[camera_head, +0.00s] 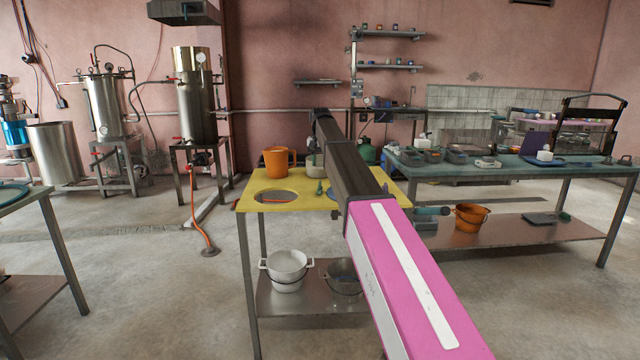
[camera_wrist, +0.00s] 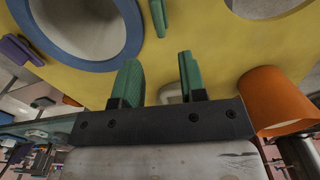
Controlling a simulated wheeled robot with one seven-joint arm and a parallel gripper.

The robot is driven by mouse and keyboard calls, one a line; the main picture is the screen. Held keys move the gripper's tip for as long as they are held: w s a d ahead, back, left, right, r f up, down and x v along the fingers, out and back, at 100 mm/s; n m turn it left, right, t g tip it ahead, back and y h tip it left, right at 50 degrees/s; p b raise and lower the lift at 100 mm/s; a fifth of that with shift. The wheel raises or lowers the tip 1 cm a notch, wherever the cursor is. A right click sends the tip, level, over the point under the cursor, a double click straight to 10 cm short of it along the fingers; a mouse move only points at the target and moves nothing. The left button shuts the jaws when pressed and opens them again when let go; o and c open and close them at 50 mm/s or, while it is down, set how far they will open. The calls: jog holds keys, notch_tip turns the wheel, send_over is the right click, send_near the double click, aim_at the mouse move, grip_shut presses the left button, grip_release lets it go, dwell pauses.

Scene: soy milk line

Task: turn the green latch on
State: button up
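The green latch (camera_head: 319,187) is a small upright piece on the yellow tabletop (camera_head: 290,184), between two round openings. In the wrist view the latch (camera_wrist: 158,18) shows at the top edge, beyond my fingertips and apart from them. My gripper (camera_wrist: 160,78) is open, with two green fingers spread and nothing clearly held between them. A pale object (camera_wrist: 171,93) shows behind the gap between the fingers; I cannot tell what it is. In the head view my arm hides much of the table's right part.
An orange pitcher (camera_head: 277,162) stands left of the latch; in the wrist view it (camera_wrist: 272,100) is close to my gripper's right side. A blue-rimmed opening (camera_wrist: 132,50) lies on the other side. A green-topped table (camera_head: 520,170) with several items stands at right.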

aim_at(320, 182)
notch_tip(320, 182, down, 9)
jog(key=shift+f, duration=0.1)
dwell(0.3)
grip_shut()
